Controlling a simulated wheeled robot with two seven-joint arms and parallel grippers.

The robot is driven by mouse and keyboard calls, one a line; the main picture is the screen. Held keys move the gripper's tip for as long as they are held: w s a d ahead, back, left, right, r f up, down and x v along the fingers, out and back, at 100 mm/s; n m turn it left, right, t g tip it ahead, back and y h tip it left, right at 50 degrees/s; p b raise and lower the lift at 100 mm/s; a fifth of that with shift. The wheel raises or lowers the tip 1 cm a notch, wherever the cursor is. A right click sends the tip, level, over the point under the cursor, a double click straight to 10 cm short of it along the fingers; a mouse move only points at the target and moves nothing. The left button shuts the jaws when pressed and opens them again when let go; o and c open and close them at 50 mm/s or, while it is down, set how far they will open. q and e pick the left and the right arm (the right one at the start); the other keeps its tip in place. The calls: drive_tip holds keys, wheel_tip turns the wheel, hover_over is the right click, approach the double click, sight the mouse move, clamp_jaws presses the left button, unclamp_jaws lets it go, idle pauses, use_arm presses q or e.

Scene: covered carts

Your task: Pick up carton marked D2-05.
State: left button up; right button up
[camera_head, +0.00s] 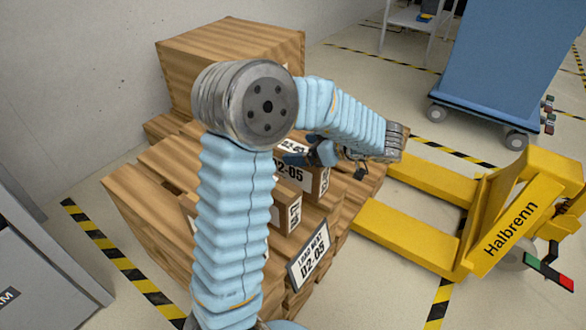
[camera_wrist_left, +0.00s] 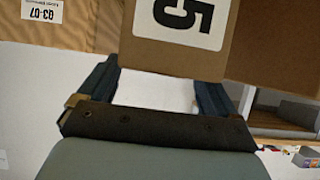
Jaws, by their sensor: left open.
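The carton marked D2-05 (camera_head: 312,181) is brown with a white label and sits on the stacked wooden load, partly hidden by my left gripper. My left gripper (camera_head: 306,155) is open at its upper left part. In the left wrist view, a brown carton (camera_wrist_left: 258,45) whose label shows only a "5" is in front of the open fingers (camera_wrist_left: 160,82). Its edge lies near the fingertips; I cannot tell whether they touch. A sign also reading D2-05 (camera_head: 309,254) hangs on the front of the load. My right gripper is not in view.
A smaller labelled carton (camera_head: 288,214) stands in front. A big wooden box (camera_head: 235,45) is behind. A yellow pallet truck (camera_head: 500,215) stands right, a blue covered cart (camera_head: 505,60) behind it.

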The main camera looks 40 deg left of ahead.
use_arm(q)
drive_tip(key=shift+x, duration=0.75)
drive_tip(key=shift+c, duration=0.3)
clamp_jaws()
